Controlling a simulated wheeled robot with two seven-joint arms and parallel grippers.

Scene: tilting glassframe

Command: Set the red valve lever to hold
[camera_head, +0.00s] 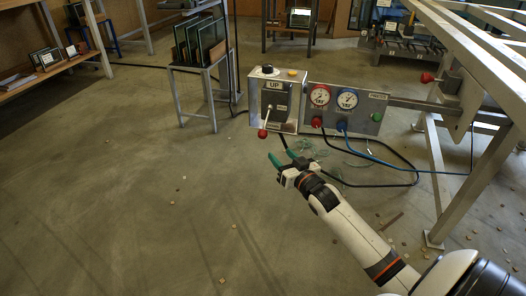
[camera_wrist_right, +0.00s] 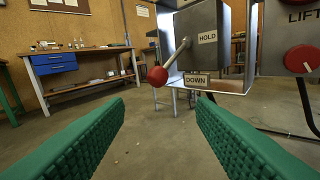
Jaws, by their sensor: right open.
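The valve lever has a red ball end (camera_head: 262,133) and a pale rod on the front of a grey box (camera_head: 283,122). In the right wrist view the red ball (camera_wrist_right: 157,76) sits beyond the fingers, and its rod slopes up right to the box face. A HOLD label (camera_wrist_right: 207,37) is beside the rod's root, a DOWN label (camera_wrist_right: 197,80) is below, and UP (camera_head: 273,85) is at the top. I cannot tell the lever's exact setting. My right gripper (camera_head: 281,158), with green fingers, is open and empty, below and apart from the ball. My left gripper is out of view.
A gauge panel (camera_head: 346,109) with red, blue and green knobs stands right of the box. Hoses (camera_head: 395,184) hang below it. A metal frame (camera_head: 437,165) stands at the right, and a glass rack (camera_head: 200,72) behind left. Open floor lies at left.

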